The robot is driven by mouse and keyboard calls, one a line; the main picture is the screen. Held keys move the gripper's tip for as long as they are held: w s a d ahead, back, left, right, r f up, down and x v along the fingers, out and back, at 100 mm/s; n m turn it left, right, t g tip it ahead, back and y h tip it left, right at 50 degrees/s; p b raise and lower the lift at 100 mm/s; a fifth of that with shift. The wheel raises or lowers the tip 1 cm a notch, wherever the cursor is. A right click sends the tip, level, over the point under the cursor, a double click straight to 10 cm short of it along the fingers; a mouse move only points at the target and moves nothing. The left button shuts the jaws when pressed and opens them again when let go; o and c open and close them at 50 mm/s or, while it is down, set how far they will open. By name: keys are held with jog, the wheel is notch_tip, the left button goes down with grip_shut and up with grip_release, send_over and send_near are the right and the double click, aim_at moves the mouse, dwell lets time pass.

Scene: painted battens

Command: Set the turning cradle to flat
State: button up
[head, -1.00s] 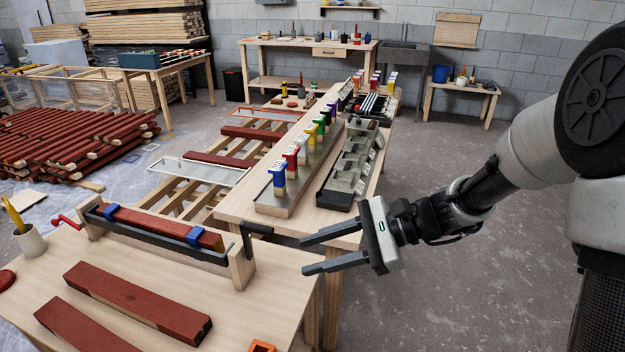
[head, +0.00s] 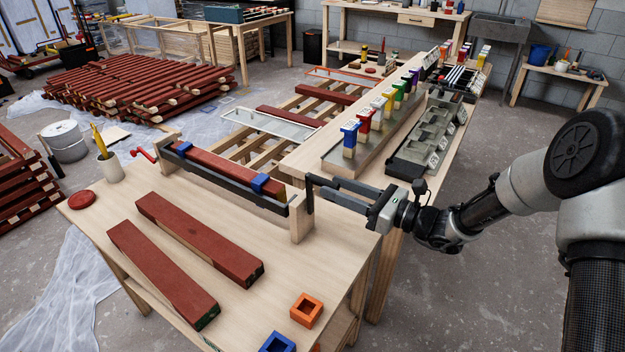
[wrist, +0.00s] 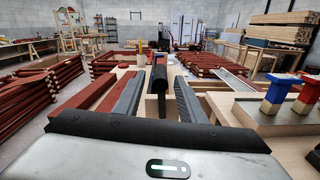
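The turning cradle (head: 222,181) stands on the near wooden table, a dark trough between two wooden end posts. A red batten (head: 212,163) lies in it under two blue clamps (head: 259,183). A red crank (head: 144,154) is at its left end and a black crank handle (head: 309,196) at its right end. My gripper (head: 319,188) is at the right end, its fingers pointing left at the black handle. In the wrist view, my gripper (wrist: 160,80) is open, with the black handle (wrist: 159,77) between its fingers and gaps on both sides. I cannot tell the cradle's exact angle.
Two loose red battens (head: 200,233) lie in front of the cradle. An orange square block (head: 306,310) and a blue one (head: 277,343) are near the table's front edge. Coloured-handled tools (head: 349,137) stand in a row on the long bench behind my gripper.

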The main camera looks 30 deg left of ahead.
aim_at(311, 178)
jog(key=a, duration=0.7)
jog(key=shift+w+a, duration=0.2)
jog(key=shift+w, duration=0.1)
grip_shut()
